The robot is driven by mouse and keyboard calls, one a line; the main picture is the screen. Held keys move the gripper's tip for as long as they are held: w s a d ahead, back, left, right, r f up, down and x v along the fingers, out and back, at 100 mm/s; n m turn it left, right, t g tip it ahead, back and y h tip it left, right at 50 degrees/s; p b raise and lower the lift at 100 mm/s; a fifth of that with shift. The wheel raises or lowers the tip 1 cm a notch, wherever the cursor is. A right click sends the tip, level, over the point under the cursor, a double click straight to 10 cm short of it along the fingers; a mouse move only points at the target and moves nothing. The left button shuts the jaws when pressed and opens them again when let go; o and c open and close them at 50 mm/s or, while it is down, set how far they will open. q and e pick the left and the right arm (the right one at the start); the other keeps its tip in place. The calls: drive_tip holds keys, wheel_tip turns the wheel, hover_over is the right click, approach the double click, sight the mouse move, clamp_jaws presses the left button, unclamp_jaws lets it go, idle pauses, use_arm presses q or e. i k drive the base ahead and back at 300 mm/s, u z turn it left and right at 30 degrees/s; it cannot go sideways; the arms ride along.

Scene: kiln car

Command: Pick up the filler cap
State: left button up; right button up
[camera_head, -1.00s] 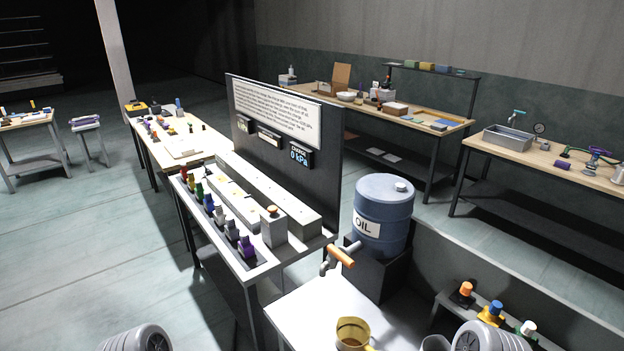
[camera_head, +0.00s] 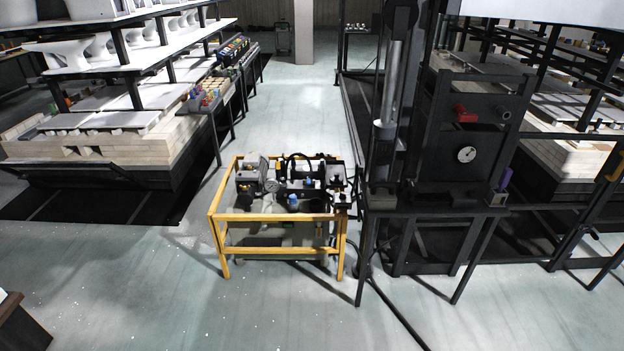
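I cannot pick out the filler cap for certain. A yellow-framed stand (camera_head: 285,217) at the middle holds a dark machine (camera_head: 325,205) with hoses and fittings. A small blue cap-like part (camera_head: 293,201) shows at its front, and another small blue part sits just above it; both are too small to tell whether either is the filler cap. Neither of my grippers is in this view.
A dark press frame with a round gauge (camera_head: 466,154) and red part (camera_head: 465,114) stands right of the stand. Kiln cars with stacked white shelves (camera_head: 130,60) are at left. A black hose (camera_head: 395,315) crosses the floor. The floor (camera_head: 180,300) in front is open.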

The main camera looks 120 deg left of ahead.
sight(337, 178)
drive_tip(key=u, duration=3.7)
